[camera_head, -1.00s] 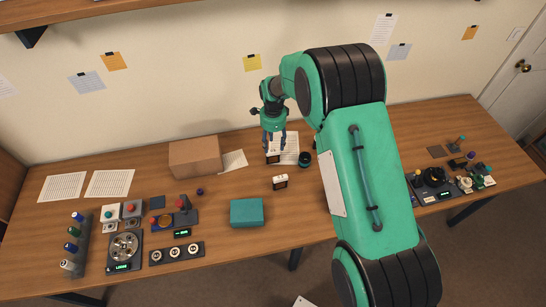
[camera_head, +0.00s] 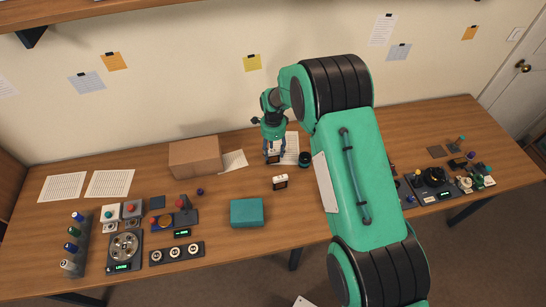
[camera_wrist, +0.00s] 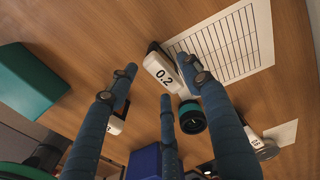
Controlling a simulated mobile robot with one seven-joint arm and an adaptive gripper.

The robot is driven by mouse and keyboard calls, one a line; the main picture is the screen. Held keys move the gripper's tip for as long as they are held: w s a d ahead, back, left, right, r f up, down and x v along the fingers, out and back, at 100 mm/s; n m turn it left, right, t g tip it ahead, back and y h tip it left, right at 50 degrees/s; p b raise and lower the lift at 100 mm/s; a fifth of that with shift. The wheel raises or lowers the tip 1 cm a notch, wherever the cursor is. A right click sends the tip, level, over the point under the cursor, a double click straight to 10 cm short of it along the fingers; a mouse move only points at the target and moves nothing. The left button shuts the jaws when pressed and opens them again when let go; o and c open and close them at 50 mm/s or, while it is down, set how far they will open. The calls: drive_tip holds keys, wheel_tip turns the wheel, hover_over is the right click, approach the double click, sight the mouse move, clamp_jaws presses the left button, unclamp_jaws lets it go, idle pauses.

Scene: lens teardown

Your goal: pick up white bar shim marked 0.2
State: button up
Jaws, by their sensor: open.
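The white bar shim marked 0.2 (camera_wrist: 162,70) sits in a dark holder beside a ruled paper sheet (camera_wrist: 228,45), its label facing up in the wrist view. In the head view its holder (camera_head: 273,160) shows just below my fingers, partly hidden by them. My gripper (camera_head: 274,152) points down over it, open and empty. In the wrist view, my gripper's (camera_wrist: 158,82) three blue fingers are spread around the shim, and the fingertips appear apart from it.
A black cylinder with a green ring (camera_wrist: 192,116) stands close to the shim. Another white-topped block (camera_head: 280,182) stands nearer the table's front edge. A teal box (camera_head: 247,212) and a cardboard box (camera_head: 195,157) lie to the left.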

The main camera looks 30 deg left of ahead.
sight(273, 157)
drive_tip(key=shift+f, duration=2.05)
clamp_jaws()
